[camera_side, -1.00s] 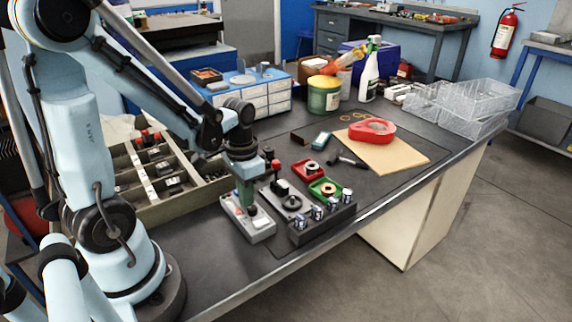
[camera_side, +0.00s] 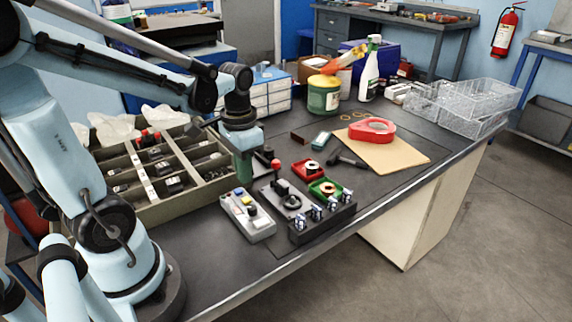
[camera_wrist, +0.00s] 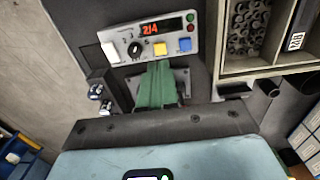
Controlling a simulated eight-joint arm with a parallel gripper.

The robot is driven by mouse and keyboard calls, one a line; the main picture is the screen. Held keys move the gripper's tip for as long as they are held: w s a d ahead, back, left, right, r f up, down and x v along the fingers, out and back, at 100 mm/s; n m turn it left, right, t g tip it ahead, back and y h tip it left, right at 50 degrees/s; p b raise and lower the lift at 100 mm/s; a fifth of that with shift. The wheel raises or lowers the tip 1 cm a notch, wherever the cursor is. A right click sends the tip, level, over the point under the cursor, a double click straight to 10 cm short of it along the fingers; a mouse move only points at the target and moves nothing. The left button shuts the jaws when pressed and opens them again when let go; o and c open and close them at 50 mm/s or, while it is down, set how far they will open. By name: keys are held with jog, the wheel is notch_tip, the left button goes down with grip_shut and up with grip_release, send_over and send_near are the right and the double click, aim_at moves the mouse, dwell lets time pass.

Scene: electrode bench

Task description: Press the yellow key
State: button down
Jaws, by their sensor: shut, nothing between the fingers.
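A grey control panel (camera_side: 262,228) lies on the bench in the side view. In the wrist view it carries a yellow key (camera_wrist: 159,48), a blue key (camera_wrist: 185,45) to its right, a black knob (camera_wrist: 134,49) to its left and a white key (camera_wrist: 110,52) at the far left. A red display (camera_wrist: 153,29) appears to read 214. My gripper (camera_side: 244,181) has green fingers, shut and empty, at the panel's far end in the side view. In the wrist view the fingertips (camera_wrist: 158,65) are just below the yellow key in the picture, apart from it.
A black block with a row of knobs (camera_side: 320,221) stands right of the panel. A divided parts bin (camera_side: 190,205) is to the left. Red (camera_side: 308,168) and green (camera_side: 325,187) trays lie behind the block. The bench in front of the panel is bare.

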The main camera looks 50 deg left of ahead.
notch_tip(320, 180, up, 8)
jog(key=shift+f, duration=0.25)
dwell(0.7)
jog(key=w+d+f+t, duration=0.2)
jog(key=d+f+t, duration=0.1)
jog(key=d+t, duration=0.4)
jog(key=shift+d, duration=0.8)
